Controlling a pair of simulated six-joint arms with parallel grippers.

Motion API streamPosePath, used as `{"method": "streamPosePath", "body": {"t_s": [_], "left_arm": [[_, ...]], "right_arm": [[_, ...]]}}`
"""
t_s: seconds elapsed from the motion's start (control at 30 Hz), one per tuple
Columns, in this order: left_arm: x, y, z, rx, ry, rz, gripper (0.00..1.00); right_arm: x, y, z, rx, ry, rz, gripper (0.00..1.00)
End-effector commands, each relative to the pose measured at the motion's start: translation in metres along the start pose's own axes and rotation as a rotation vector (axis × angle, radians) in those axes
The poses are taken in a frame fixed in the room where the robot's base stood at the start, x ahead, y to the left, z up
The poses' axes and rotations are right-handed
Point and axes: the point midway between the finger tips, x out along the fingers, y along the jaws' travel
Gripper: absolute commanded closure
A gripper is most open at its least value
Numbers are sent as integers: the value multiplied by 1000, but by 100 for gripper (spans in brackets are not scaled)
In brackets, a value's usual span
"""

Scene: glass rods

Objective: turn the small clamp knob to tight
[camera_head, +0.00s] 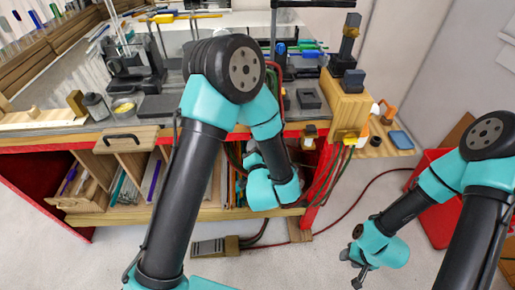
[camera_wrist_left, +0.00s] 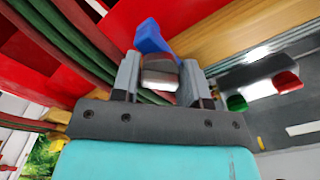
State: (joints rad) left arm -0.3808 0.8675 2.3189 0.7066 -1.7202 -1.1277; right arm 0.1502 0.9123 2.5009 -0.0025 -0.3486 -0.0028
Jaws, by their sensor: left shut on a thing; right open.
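In the left wrist view my left gripper (camera_wrist_left: 160,85) is shut on a small rounded piece with a dark top and pale grey face, which looks like the small clamp knob (camera_wrist_left: 160,78). A blue part (camera_wrist_left: 152,38) stands just beyond it, angled; I cannot tell whether they are joined. The knob's setting cannot be read. In the head view my left arm reaches over the bench's front edge, and its fingertips and the knob are hidden behind it. My right gripper (camera_head: 360,268) is open and empty, low over the floor at the right.
Red and green hoses (camera_wrist_left: 50,50) run close beside the left gripper. Red and green capped pieces (camera_wrist_left: 287,82) lie to its right. In the head view, a wooden block with a burner-like fixture (camera_head: 347,105) stands at the bench's right end. A red bin (camera_head: 432,215) is behind my right arm.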

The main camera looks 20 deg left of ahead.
Motion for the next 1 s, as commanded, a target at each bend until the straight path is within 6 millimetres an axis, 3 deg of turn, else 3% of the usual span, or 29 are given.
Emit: {"method": "streamPosePath", "body": {"t_s": [0.4, 0.9, 0.93, 1.0], "left_arm": [[-1, 0, 1, 216, -2, 2, 83], [-1, 0, 1, 239, -1, 2, 83], [-1, 0, 1, 239, -1, 2, 56], [0, 0, 1, 239, -1, 2, 50]], "right_arm": [[0, 0, 0, 0, 0, 0, 57], [0, 0, 0, 0, 0, 0, 57], [0, 0, 0, 0, 0, 0, 57], [0, 0, 0, 0, 0, 0, 57]]}}
